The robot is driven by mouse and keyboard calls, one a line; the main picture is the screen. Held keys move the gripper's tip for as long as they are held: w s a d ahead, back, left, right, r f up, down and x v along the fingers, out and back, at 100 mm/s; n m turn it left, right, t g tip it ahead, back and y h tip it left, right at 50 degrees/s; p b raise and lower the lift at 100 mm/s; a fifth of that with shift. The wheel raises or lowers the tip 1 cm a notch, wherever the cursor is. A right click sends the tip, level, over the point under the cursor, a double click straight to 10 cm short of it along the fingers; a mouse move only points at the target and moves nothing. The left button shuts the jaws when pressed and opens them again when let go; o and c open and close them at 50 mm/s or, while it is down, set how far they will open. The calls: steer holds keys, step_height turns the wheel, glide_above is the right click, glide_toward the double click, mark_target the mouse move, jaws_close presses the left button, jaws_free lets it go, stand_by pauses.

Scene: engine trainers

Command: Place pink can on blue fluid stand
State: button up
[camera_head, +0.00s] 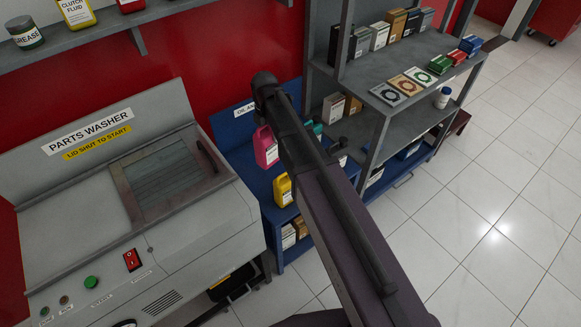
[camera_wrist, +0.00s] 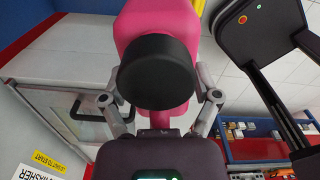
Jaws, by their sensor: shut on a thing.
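A pink can (camera_wrist: 160,25) with a black round cap fills the top middle of the wrist view. My gripper (camera_wrist: 160,104) is shut on it, one finger on each side. In the head view a pink can (camera_head: 265,147) with a pale label shows upright at the blue fluid stand (camera_head: 255,186), left of my arm. I cannot tell whether this is the held can or whether it touches the stand. My arm hides part of the stand, and the gripper cannot be made out in the head view.
A yellow bottle (camera_head: 282,190) stands on the blue stand's front, and a teal container (camera_head: 317,128) shows behind my arm. The grey parts washer (camera_head: 75,215) adjoins on the left. A grey shelf unit (camera_head: 399,128) with boxes is on the right. Tiled floor (camera_head: 480,215) is open at right.

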steer(key=w+a+f+m+b, duration=0.2)
steer(key=w+f+b, duration=0.8)
steer(key=f, duration=0.1)
steer(key=shift+w+a+f+b, duration=0.25)
steer(key=shift+a+f+b, duration=0.05)
steer(key=shift+a+b, duration=0.1)
step_height(320, 180, down, 6)
steer(key=b, duration=0.6)
steer(key=shift+f, duration=0.2)
stand_by(0.6)
steer(key=shift+f+b, duration=1.8)
steer(key=shift+b, duration=0.15)
steer(key=o, duration=1.1)
steer(key=shift+o, duration=0.2)
